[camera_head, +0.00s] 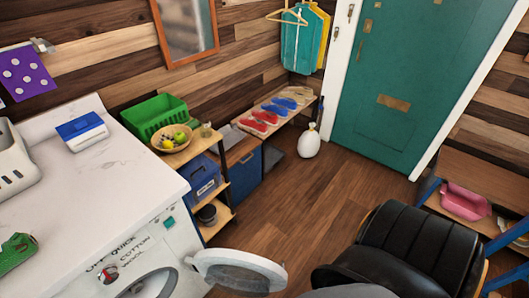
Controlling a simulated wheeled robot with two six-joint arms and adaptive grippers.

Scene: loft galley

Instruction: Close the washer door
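The white washer (120,170) stands at the left, and its front panel shows words and a dial. The round washer door (238,271) is open. It is swung out to the right of the drum opening (150,284), into the room, and its grey glass faces up towards me. The lower part of the washer front is cut off by the bottom edge of the picture. Neither of my grippers is in view, and nothing touches the door.
A black padded chair (425,245) stands at the lower right. Wooden floor (290,210) lies open between the washer door and the teal room door (400,80). A shelf (215,200) with a fruit bowl (172,140) stands behind the washer.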

